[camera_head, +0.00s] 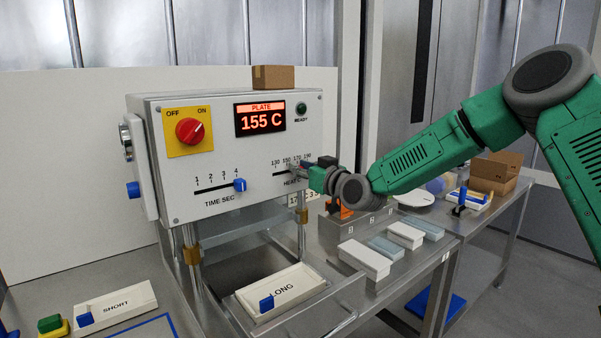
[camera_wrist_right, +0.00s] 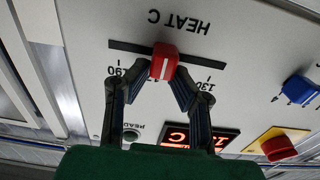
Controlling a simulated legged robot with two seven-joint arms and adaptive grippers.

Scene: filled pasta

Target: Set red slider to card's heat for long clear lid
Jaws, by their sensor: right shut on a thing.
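The red slider (camera_wrist_right: 163,62) sits in the HEAT C slot of the grey press panel (camera_wrist_right: 236,55). My right gripper (camera_wrist_right: 163,76) is shut on it, a finger on each side. In the head view my right gripper (camera_head: 309,172) is at the HEAT C scale and hides the slider. The scale runs from 130 to 190; the slider stands between these ends, its exact mark covered. The plate display (camera_head: 260,119) reads 155 C. A small card (camera_head: 303,199) under the scale is partly covered; "17" and "C 3" show. My left gripper is not in view.
A blue TIME SEC slider (camera_head: 240,184) stands at 4. The red OFF/ON knob (camera_head: 190,131) is left of the display. A tray marked LONG (camera_head: 281,289) lies below the press. Several white and pale blue-grey boxes (camera_head: 365,260) lie at right. The SHORT tray (camera_head: 116,307) lies at left.

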